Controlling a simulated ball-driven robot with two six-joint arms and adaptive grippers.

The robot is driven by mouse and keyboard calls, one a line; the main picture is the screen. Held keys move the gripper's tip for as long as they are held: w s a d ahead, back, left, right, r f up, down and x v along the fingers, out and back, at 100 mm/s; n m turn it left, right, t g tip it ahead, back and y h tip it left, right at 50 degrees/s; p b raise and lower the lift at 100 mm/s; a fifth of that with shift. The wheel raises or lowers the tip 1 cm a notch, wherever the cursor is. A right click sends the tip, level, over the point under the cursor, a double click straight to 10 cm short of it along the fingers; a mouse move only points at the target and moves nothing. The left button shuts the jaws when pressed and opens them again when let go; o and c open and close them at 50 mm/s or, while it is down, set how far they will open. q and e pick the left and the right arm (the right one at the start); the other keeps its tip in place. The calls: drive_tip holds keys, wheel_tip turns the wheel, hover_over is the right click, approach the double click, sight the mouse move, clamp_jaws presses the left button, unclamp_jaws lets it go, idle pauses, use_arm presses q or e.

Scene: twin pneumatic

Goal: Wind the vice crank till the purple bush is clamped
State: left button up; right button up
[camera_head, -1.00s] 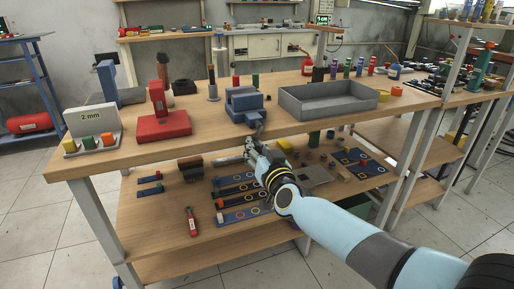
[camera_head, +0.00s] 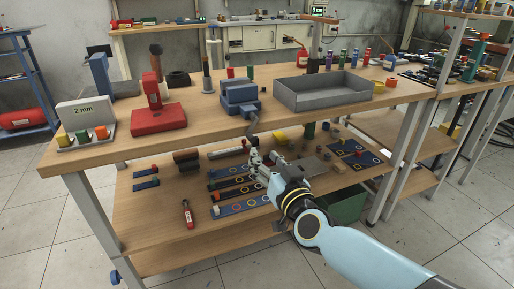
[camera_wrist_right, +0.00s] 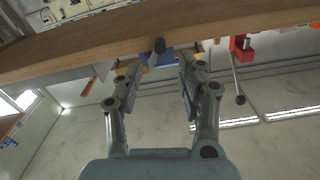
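The blue vice (camera_head: 240,98) stands at the front edge of the bench top. Its dark crank (camera_head: 252,127) hangs over the edge. I cannot make out the purple bush in these views. My right gripper (camera_head: 255,156) is just below the crank, in front of the bench edge, pointing upward. In the right wrist view its two fingers (camera_wrist_right: 160,66) are spread apart with nothing held between them. A dark round knob (camera_wrist_right: 159,45), apparently the crank's handle end, shows just beyond the fingertips, roughly centred between them. My left gripper is not in view.
On the bench top (camera_head: 216,129), a grey tray (camera_head: 330,101) stands right of the vice and a red block-like fixture (camera_head: 158,118) stands left. The lower shelf (camera_head: 150,221) holds blue strips and small parts behind my right arm. Floor in front is free.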

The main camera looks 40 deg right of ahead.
drive_tip(key=v, duration=0.2)
drive_tip(key=shift+s+a, duration=0.1)
drive_tip(key=shift+s, duration=0.2)
drive_tip(key=s+a+f+n+g+y, duration=0.1)
drive_tip(key=s+f+g, duration=0.3)
drive_tip(key=f, duration=0.5)
drive_tip(key=s+f+n+g+y, duration=0.1)
drive_tip(key=s+f+n, duration=0.1)
drive_tip(key=s+f, duration=0.65)
drive_tip(key=s+a+f+n+g+y, duration=0.1)
drive_tip(key=s+f+g, duration=0.25)
drive_tip(key=f, duration=0.75)
drive_tip(key=s+f+g, duration=0.4)
drive_tip(key=s+f, duration=0.2)
drive_tip(key=s, duration=0.9)
drive_tip(key=s+f+n+g, duration=0.1)
drive_tip(key=s+f+g, duration=0.3)
drive_tip(key=s, duration=1)
wheel_tip(320, 180, down, 3)
drive_tip(key=shift+s+f, duration=0.2)
drive_tip(key=shift+s, duration=0.15)
drive_tip(key=shift+d+g, duration=0.1)
drive_tip(key=shift+g, duration=0.15)
